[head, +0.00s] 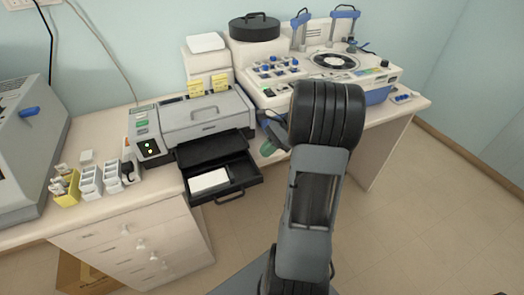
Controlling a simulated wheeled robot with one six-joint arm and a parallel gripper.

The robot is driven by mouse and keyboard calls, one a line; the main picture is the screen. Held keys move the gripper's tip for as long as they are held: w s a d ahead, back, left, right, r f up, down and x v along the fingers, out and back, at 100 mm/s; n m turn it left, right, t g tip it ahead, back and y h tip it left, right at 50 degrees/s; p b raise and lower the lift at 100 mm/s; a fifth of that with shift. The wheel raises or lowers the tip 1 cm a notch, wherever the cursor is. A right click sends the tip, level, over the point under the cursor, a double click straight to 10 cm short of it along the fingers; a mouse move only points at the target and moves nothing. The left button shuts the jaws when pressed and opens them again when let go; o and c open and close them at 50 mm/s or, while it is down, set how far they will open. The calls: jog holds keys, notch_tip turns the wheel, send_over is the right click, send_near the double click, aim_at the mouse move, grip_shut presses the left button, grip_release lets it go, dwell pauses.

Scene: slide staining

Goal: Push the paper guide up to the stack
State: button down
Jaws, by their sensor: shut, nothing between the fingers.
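A stack of white paper (209,180) lies in the left part of the pulled-out black tray (250,182) of the grey printer (205,117). A dark upright piece just right of the stack looks like the paper guide (232,175); it is black on black, so any gap to the stack is hard to tell. My gripper (268,125) shows only in part, left of my big black wrist joint and above and right of the tray, apart from the guide. It is shut and holds nothing that I can see. My arm hides the rest of it.
A yellow holder (65,188) and white holders (91,181) stand left of the printer. A white and blue machine with a round disc (334,62) stands at the right. Floor is open at right.

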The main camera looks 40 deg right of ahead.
aim_at(230, 173)
jog(key=x, duration=0.6)
jog(key=shift+a+f, duration=0.2)
jog(key=shift+a, duration=0.1)
jog(key=a, duration=0.1)
jog(key=a+p, duration=0.1)
jog(key=a, duration=0.1)
jog(key=shift+w+f, duration=0.2)
jog(key=shift+w, duration=0.15)
jog(key=shift+w+a, duration=0.15)
jog(key=shift+a, duration=0.45)
jog(key=shift+a, duration=0.15)
jog(key=shift+w+a+p, duration=0.15)
jog(key=shift+a+p, duration=0.2)
jog(key=shift+a, duration=0.35)
jog(key=shift+d, duration=0.1)
